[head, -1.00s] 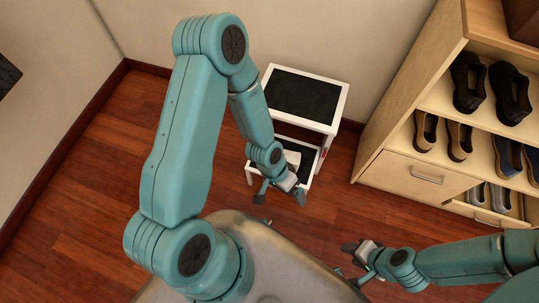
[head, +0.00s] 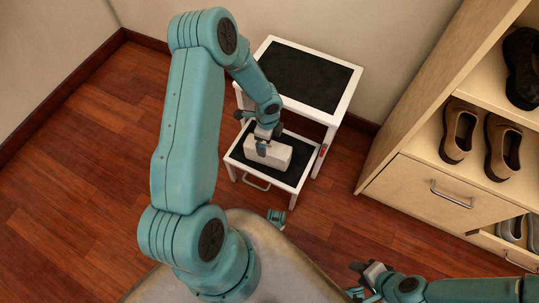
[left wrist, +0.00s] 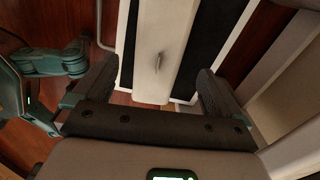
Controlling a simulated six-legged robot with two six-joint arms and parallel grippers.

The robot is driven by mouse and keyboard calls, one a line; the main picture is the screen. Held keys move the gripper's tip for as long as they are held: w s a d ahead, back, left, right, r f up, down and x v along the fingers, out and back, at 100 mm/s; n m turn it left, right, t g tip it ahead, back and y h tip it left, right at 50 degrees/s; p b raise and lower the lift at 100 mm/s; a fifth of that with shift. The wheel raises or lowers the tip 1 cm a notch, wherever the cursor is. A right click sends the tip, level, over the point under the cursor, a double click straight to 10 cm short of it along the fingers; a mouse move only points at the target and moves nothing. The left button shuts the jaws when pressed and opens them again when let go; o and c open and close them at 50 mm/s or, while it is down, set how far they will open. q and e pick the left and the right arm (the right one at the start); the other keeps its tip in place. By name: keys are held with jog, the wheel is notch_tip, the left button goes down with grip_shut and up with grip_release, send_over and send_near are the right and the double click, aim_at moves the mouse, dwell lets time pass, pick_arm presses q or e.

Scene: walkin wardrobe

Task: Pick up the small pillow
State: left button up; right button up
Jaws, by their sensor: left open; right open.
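A pale, block-shaped thing, the only one that fits the small pillow (head: 278,155), lies on the lower step of a white step stool. It also shows in the left wrist view as a long pale shape (left wrist: 161,45) with a small grey mark. My left gripper (head: 262,143) is open just above it and hides part of its back and left end. In the left wrist view my left gripper (left wrist: 157,70) has its fingers apart, one on each side of the pillow, with gaps between. I cannot tell how far above it they are. My right gripper (head: 365,277) is open and empty, low at the right.
The step stool (head: 338,108) has black treads, and its higher step stands behind the pillow, close to the wall. A wooden shoe cabinet (head: 402,188) with shoes and drawers stands at right. The wooden floor (head: 90,150) is clear at left.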

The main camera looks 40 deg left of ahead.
pick_arm(q)
notch_tip(320, 180, down, 3)
jog(key=shift+s+f+b, duration=0.15)
jog(key=shift+f+b, duration=0.05)
jog(key=shift+b, duration=0.35)
notch_tip(320, 180, down, 5)
jog(key=shift+r+b, duration=0.2)
jog(key=shift+b, duration=1)
jog(key=shift+d+r, duration=0.1)
jog(key=c, duration=1.1)
